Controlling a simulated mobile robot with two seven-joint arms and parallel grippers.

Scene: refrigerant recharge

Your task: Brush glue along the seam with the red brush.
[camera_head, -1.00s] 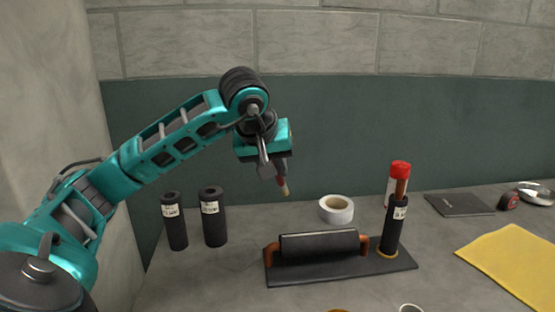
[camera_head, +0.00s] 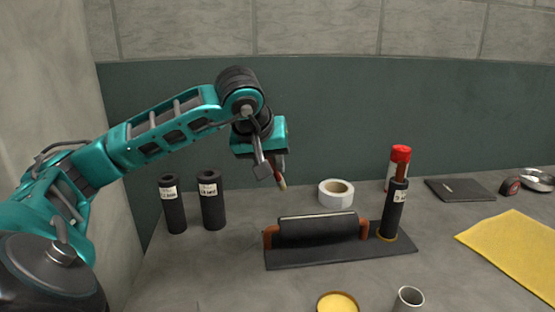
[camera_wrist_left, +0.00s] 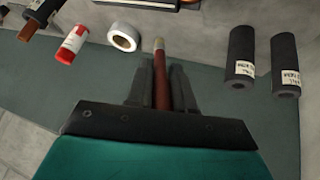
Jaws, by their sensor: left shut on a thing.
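My left gripper (camera_head: 270,170) is shut on the red brush (camera_head: 280,178), held in the air above and behind the bench. In the left wrist view, the brush's red handle (camera_wrist_left: 162,92) sits between the dark fingers, with its pale tip pointing away from the gripper. A black foam sleeve (camera_head: 318,229) lies on a copper pipe on a dark plate (camera_head: 330,255). A thin lighter line along the sleeve's top looks like the seam. The brush is apart from it, up and to the left. An open tin with yellow contents (camera_head: 338,302) is cut off at the front edge.
Two labelled black sleeves (camera_head: 211,200) stand upright at left. Another (camera_head: 394,210) stands on the pipe's upright end. A tape roll (camera_head: 336,193), a red-capped can (camera_head: 400,155), a metal cup (camera_head: 408,298) and a yellow cloth (camera_head: 515,250) surround the plate.

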